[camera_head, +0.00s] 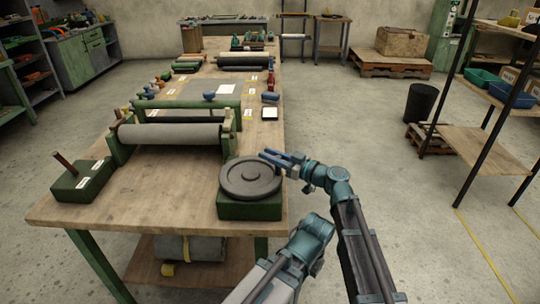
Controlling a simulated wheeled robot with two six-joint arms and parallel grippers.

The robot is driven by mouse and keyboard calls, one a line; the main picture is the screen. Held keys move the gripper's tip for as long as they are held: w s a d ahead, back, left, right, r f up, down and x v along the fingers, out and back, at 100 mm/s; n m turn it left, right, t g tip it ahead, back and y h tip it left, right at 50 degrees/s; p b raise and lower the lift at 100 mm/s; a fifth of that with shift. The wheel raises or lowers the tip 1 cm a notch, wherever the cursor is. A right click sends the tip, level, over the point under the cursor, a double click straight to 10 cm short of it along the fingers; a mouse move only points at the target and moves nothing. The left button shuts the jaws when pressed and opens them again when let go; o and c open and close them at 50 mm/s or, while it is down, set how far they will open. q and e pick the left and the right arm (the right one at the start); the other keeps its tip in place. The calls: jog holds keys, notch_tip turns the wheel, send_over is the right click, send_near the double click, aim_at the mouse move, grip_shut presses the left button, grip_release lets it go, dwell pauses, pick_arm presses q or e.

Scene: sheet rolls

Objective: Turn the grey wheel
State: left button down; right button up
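The grey wheel (249,181) lies flat on top of a dark green box (250,209) at the near right corner of the wooden workbench. It has a raised rim and a small hub in the middle. My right gripper (266,156) is at the wheel's far right edge, with its blue fingers pointing left. The fingers show as two separate prongs with a gap between them, and nothing is seen held. Whether they touch the wheel's rim is too small to tell.
The workbench (150,201) carries a green-framed grey roller (170,134) left of the wheel. A green box with a brown lever (82,180) stands at the near left. A shelf rack (470,145) and a black bin (421,103) stand right. Floor between is clear.

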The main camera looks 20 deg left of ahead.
grip_shut()
dwell(0.9)
jog(key=shift+w, duration=0.15)
